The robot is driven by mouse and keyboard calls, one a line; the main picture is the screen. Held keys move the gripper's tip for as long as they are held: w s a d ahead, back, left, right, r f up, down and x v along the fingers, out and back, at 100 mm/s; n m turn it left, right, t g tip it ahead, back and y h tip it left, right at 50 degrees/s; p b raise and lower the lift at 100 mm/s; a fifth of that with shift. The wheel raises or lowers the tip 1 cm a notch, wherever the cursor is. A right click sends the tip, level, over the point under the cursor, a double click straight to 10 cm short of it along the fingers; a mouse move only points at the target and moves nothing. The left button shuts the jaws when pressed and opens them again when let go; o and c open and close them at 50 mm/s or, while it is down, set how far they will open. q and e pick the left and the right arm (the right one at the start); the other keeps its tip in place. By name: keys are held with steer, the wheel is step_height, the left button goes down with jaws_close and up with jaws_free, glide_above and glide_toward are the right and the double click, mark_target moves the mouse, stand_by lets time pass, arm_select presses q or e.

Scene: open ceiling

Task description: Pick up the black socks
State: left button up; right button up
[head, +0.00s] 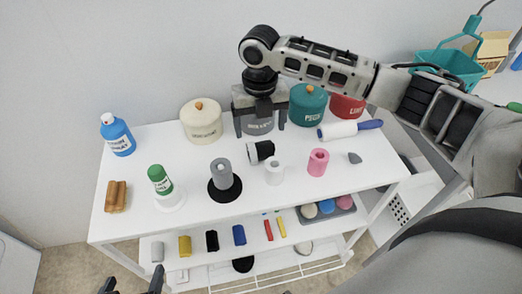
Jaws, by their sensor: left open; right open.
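I cannot tell for sure which thing is the black socks. A black roll-like thing (256,152) with a pale end lies on the white table top, near its middle. A small black item (211,241) is on the shelf below, between a yellow and a blue one. My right gripper (260,124) points down above the back of the table, its fingers spread in front of a grey canister (258,126); it is open and empty, behind the black roll. My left gripper (133,285) is open and empty at the bottom left edge, only its fingertips showing.
The white table (300,195) also holds a blue bottle (118,137), a green-capped bottle (160,180), a grey roll (221,173) on a black disc, a white roll (274,173), a pink roll (318,162) and a lint roller (340,130). Large canisters line the back.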

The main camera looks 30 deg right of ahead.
mark_target(261, 143)
step_height(261, 143, down, 8)
steer(key=shift+s+r, duration=0.15)
stand_by(0.3)
steer(key=c, duration=1.2)
steer(key=shift+r, duration=0.1)
